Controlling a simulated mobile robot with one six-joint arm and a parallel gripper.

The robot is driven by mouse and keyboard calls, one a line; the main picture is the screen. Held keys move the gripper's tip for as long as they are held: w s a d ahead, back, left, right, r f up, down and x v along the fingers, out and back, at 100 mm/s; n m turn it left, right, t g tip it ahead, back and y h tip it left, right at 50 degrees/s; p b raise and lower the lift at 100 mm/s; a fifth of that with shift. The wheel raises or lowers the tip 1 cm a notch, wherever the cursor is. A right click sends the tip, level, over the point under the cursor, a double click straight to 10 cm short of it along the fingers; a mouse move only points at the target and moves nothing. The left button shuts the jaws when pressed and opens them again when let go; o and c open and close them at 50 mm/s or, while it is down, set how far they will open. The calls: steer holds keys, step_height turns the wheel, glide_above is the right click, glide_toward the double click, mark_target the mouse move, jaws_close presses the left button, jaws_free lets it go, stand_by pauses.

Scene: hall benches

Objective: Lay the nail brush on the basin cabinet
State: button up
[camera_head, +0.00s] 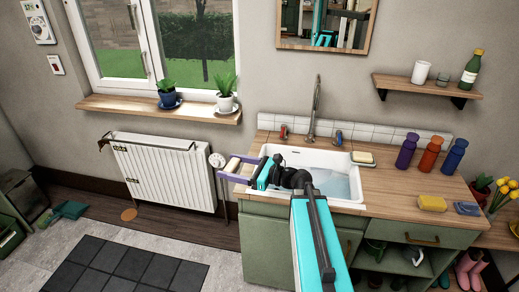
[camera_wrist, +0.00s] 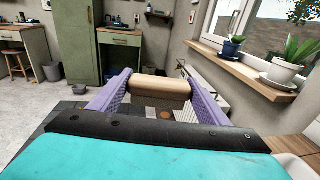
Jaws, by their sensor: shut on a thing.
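My gripper (camera_head: 237,168) is shut on the nail brush (camera_wrist: 160,87), a light wooden block held crosswise between the two purple fingers. The brush (camera_head: 232,165) also shows in the head view, in the air at the left edge of the basin cabinet, with the radiator behind it. The basin cabinet (camera_head: 395,192) has green fronts, a wooden top and a white sink with water in it. My arm crosses in front of the sink and hides part of it and of the cabinet front.
A soap dish (camera_head: 362,158) lies right of the sink. Purple, orange and blue bottles (camera_head: 430,154) stand at the back right. A yellow sponge (camera_head: 432,203) and a blue item (camera_head: 467,208) lie at the front right. Bare wood lies between sink and bottles. A tap (camera_head: 314,110) rises behind the sink.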

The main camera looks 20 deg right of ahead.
steer(key=s+a+f+n+g+y, duration=0.1)
steer(key=s+a+n+g, duration=0.1)
steer(key=a, duration=0.4)
steer(key=shift+s+a+f+y, duration=0.2)
steer(key=shift+s+a+y, duration=0.1)
steer(key=shift+a+y, duration=0.1)
